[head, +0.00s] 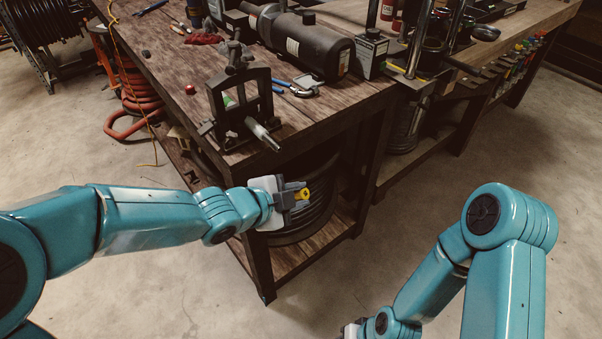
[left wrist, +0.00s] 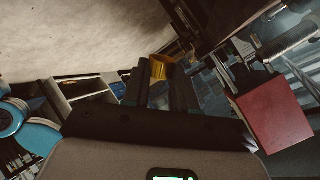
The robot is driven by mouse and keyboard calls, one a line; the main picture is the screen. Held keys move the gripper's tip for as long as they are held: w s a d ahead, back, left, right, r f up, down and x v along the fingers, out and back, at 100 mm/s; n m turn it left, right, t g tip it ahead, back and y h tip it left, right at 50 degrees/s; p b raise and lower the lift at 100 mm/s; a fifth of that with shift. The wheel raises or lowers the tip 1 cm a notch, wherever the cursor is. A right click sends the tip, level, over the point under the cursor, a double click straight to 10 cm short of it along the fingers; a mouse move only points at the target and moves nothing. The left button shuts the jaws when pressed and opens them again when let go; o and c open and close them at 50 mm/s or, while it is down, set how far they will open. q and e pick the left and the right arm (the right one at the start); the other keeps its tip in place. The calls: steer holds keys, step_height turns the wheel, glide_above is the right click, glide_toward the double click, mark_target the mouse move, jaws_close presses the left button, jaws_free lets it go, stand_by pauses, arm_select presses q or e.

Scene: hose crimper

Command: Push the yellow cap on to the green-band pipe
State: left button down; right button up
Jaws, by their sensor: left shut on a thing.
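The yellow cap (head: 302,194) is between the fingers of my left gripper (head: 297,192), which is shut on it. In the left wrist view the cap (left wrist: 161,68) shows between the dark fingertips. The pipe (head: 262,133) is held in a dark vise (head: 240,105) at the bench corner.
The wooden bench (head: 165,70) carries a large dark cylindrical machine (head: 310,45) and blue-handled tools (head: 290,87). A coiled black hose (head: 305,215) is on the shelf below, behind my left gripper. A red hose (head: 140,95) hangs at the left. The floor in front is clear.

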mark_target(301, 194)
arm_select(q)
steer(key=shift+s+d+r+m, duration=0.15)
steer(key=shift+d+m, duration=0.1)
steer(key=shift+m, duration=0.35)
steer(key=shift+s+d+r+m, duration=0.1)
steer(key=shift+d+m, duration=0.15)
steer(key=shift+m, duration=0.35)
steer(key=shift+s+d+r+m+g, duration=0.1)
steer(key=shift+m+g, duration=0.05)
steer(key=shift+m, duration=0.4)
steer(key=shift+d+r+m+g, duration=0.1)
steer(key=shift+m+g, duration=0.05)
steer(key=shift+m, duration=0.4)
steer(key=r+m, duration=0.1)
steer(key=w+r+m, duration=0.1)
steer(key=shift+w+a+m, duration=0.1)
steer(key=shift+a+m, duration=0.1)
steer(key=shift+m, duration=0.2)
steer(key=shift+w+a+r+m+t, duration=0.2)
steer(key=shift+w+r+m, duration=0.1)
steer(key=shift+r, duration=0.2)
steer(key=shift+w+a+r+m+t, duration=0.1)
steer(key=shift+w+r+m+t, duration=0.15)
steer(key=shift+r, duration=0.25)
steer(key=shift+b, duration=0.3)
